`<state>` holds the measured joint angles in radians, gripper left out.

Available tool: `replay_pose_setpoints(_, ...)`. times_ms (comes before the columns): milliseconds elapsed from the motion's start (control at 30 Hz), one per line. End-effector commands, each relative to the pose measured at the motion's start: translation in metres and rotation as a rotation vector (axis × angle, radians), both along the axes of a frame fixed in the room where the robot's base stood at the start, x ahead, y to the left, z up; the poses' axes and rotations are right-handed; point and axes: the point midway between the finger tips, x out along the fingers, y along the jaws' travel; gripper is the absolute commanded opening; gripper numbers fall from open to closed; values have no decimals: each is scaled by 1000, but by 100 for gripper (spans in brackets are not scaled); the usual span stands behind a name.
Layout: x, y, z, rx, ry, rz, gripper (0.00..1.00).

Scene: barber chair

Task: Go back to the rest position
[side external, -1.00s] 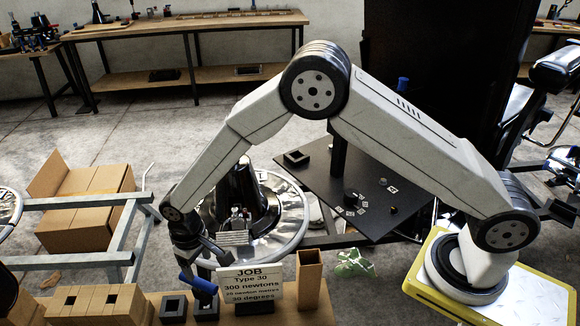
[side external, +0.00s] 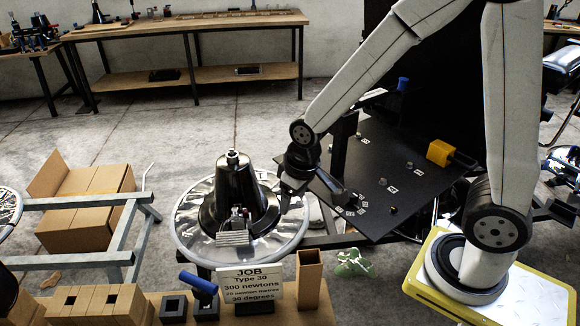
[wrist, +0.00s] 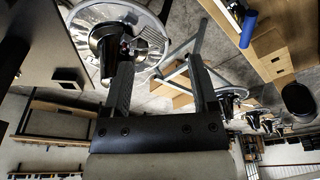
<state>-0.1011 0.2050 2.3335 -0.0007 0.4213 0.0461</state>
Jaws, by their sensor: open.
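My gripper (side external: 312,192) hangs in the air between the chair base and the black plate in the side view. It is open, and nothing shows between its two fingers in the wrist view (wrist: 160,62). The blue-handled tool (side external: 203,285) sits tilted at a black block on the front bench, well apart from my gripper. Its blue handle also shows in the wrist view (wrist: 248,28). The chair base, a round metal disc (side external: 190,226) with a black cone (side external: 232,190), stands left of my gripper.
A black plate (side external: 400,150) with small parts and a yellow-and-black tool (side external: 442,153) lies behind and right of my gripper. The job sign (side external: 247,282) and a tall wooden box (side external: 310,280) stand on the front bench. A grey frame (side external: 75,232) stands at left.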

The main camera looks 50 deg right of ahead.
Motion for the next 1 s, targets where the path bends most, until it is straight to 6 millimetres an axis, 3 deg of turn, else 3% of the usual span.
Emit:
replay_pose_setpoints(100,-25,-17,6,-2,-23,-27,75)
replay_pose_setpoints(333,-54,-32,10,-6,-46,-53,75)
replay_pose_setpoints(1000,-60,-35,10,-7,-50,-57,75)
